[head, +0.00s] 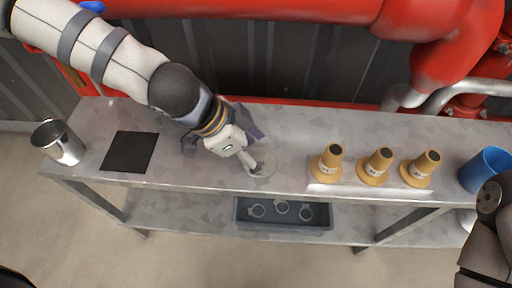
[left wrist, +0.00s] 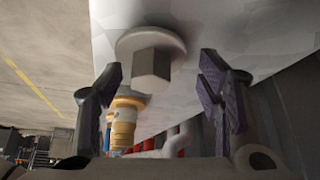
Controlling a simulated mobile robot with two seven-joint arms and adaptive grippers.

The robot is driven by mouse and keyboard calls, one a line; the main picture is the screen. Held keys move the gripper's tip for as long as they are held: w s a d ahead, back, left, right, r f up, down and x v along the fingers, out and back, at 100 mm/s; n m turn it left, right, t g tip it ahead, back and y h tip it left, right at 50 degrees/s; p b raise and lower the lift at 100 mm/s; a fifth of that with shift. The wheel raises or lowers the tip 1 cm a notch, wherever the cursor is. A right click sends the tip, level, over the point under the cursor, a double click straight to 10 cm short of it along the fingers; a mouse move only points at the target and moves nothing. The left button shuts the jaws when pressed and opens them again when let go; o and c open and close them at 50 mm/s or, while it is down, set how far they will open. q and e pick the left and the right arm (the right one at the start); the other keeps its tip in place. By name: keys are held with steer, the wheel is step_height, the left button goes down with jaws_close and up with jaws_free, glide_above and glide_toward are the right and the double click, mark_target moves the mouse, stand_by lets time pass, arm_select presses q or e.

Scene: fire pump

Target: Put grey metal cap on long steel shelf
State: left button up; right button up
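The grey metal cap (head: 264,168) is on the long steel shelf's top (head: 310,120), left of centre, partly hidden by my left gripper (head: 247,150). In the left wrist view the cap (left wrist: 150,58) shows a round flange and a hexagonal stub pointing towards me. My left gripper also shows there (left wrist: 160,78), its two dark fingers spread on either side of the stub, with visible gaps. It holds nothing. My right arm shows at the right edge of the head view, but its gripper is not visible.
Three yellow nozzles (head: 376,166) stand on a pale strip at the front right. A blue cup (head: 484,170) is at the right end. A metal cup (head: 59,142) and a black mat (head: 129,152) are on the left. A dark tray (head: 283,226) sits below. Red pipes (head: 300,10) run behind.

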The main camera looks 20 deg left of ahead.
arm_select(q)
steer(key=shift+r+p, duration=0.3)
steer(key=shift+r, duration=0.15)
steer(key=p+v, duration=0.4)
steer(key=v, duration=0.7)
steer(key=s+d+f+n+g+h, duration=0.1)
steer(key=s+d+f+n+g, duration=0.15)
steer(key=s, duration=0.35)
steer(key=s+d+f+n+g, duration=0.1)
steer(key=s+f+g, duration=0.1)
steer(key=s+f, duration=0.35)
steer(key=s+d+f+n+g+h, duration=0.1)
steer(key=s+d+f+n+g, duration=0.1)
steer(key=s, duration=0.6)
steer(key=s+a+f+n+y, duration=0.3)
steer(key=s+a+f, duration=0.2)
steer(key=s+a, duration=0.1)
steer(key=s+a+f+n+g+y, duration=0.1)
steer(key=s+a+f+n+y, duration=0.2)
steer(key=s, duration=0.6)
step_height(320, 180, down, 2)
steer(key=a+y, duration=0.1)
steer(key=a, duration=0.1)
steer(key=shift+a, duration=0.35)
arm_select(e)
steer(key=w+r+t, duration=0.1)
steer(key=w+r, duration=0.3)
steer(key=r, duration=0.1)
